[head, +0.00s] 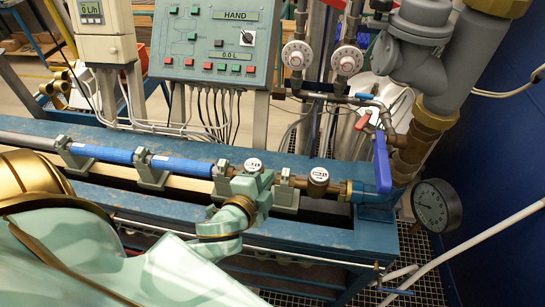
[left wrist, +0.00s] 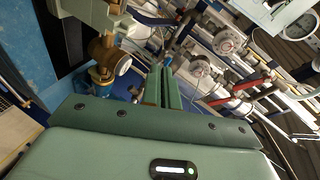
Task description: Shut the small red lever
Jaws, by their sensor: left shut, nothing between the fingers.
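The small red lever (head: 362,122) is on the thin pipework at the right of the head view, left of the big blue lever (head: 382,162). It stands tilted. In the left wrist view, red levers (left wrist: 250,84) show among the pipes right of my fingers; I cannot tell which one is the small lever. My left gripper (head: 262,182) is over the pipe run by the round meters, left of and apart from the lever. Its green fingers (left wrist: 163,78) are shut with nothing between them. My right gripper is not in view.
Brass meters (head: 318,177) sit along the blue bench (head: 315,242). A control panel (head: 215,42) stands behind. Two white dials (head: 296,55) and a thick grey pipe (head: 463,60) stand near the lever.

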